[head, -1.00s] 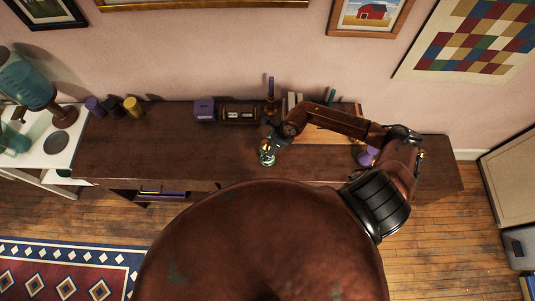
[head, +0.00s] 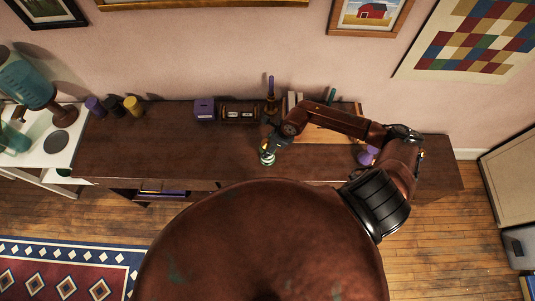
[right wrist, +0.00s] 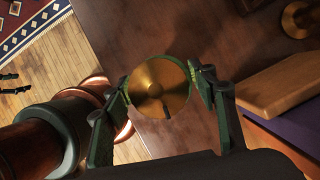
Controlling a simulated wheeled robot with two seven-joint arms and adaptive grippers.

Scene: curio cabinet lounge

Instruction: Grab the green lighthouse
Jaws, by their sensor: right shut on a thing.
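The green lighthouse (head: 267,159) stands near the front edge of the cabinet top, left of my right forearm. Only a small green and pale part of it shows in the head view. In the right wrist view its round brass top with a green rim (right wrist: 158,87) sits between the two fingers. My right gripper (head: 270,150) is over it, and its fingers (right wrist: 157,92) touch the rim from both sides, shut on it. Whether its base rests on the wood is hidden. My left gripper is not in view.
The dark wooden cabinet top (head: 150,155) is clear to the left. A purple box (head: 204,110), an hourglass-like frame (head: 240,113) and a purple candle (head: 271,86) stand along the back. Several small jars (head: 132,105) stand at the back left. A purple object (head: 367,156) lies beneath my right arm.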

